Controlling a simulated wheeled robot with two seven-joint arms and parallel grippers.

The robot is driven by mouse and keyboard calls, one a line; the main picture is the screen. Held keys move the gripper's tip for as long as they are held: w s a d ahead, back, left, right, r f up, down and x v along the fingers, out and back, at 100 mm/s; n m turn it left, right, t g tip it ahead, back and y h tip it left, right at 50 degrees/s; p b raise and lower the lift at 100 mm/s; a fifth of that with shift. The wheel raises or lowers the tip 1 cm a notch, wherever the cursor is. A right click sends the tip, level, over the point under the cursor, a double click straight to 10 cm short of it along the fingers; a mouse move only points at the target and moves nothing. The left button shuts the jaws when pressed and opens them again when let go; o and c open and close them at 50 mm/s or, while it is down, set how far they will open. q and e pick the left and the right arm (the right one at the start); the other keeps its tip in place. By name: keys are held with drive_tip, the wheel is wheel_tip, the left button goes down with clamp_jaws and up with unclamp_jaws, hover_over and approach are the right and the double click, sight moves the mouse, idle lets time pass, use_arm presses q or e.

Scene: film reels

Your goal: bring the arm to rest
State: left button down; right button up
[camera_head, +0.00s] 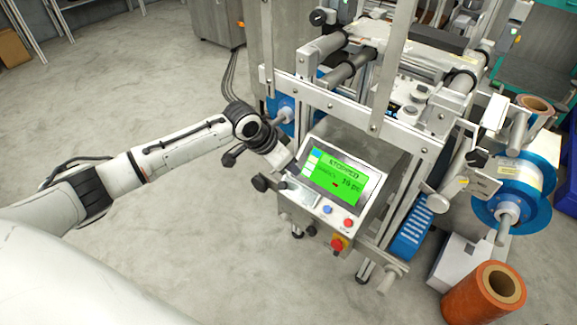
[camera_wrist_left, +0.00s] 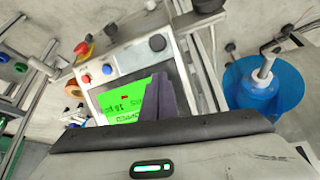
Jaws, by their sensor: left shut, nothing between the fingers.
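My left arm comes in from the left in the head view, and its gripper (camera_head: 288,163) is at the upper left edge of the machine's control panel. The gripper is shut and empty. In the left wrist view its dark fingers (camera_wrist_left: 160,98) are together in front of the panel's green screen (camera_wrist_left: 125,105). In the head view the green screen (camera_head: 335,178) reads "STOPPED". I cannot tell whether the fingertips touch the panel. My right gripper is not in view.
The panel has a blue button (camera_head: 327,209), a red button (camera_head: 348,223) and a red emergency knob (camera_head: 337,243). Metal frame posts rise behind it. A blue reel (camera_head: 535,210) and an orange roll (camera_head: 462,300) are at the right. The grey floor (camera_head: 110,90) to the left is clear.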

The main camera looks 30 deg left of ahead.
use_arm(q)
drive_tip(key=w+p+v, duration=0.1)
drive_tip(key=v, duration=0.9)
drive_tip(key=s+d+f+t+h+p, duration=0.1)
drive_tip(key=s+d+f+p, duration=0.1)
drive_tip(key=s+d+f, duration=0.3)
drive_tip(key=s+d+f+t+h+p, duration=0.1)
drive_tip(key=s+d+f+p, duration=0.1)
drive_tip(key=s+d+f, duration=0.45)
drive_tip(key=s+n+t+y+p, duration=0.1)
drive_tip(key=s+n+y+p, duration=0.1)
drive_tip(key=s, duration=1.1)
drive_tip(key=shift+s+f+n, duration=0.25)
drive_tip(key=shift+f+n, duration=0.1)
drive_tip(key=shift+n, duration=0.45)
drive_tip(key=shift+d, duration=0.15)
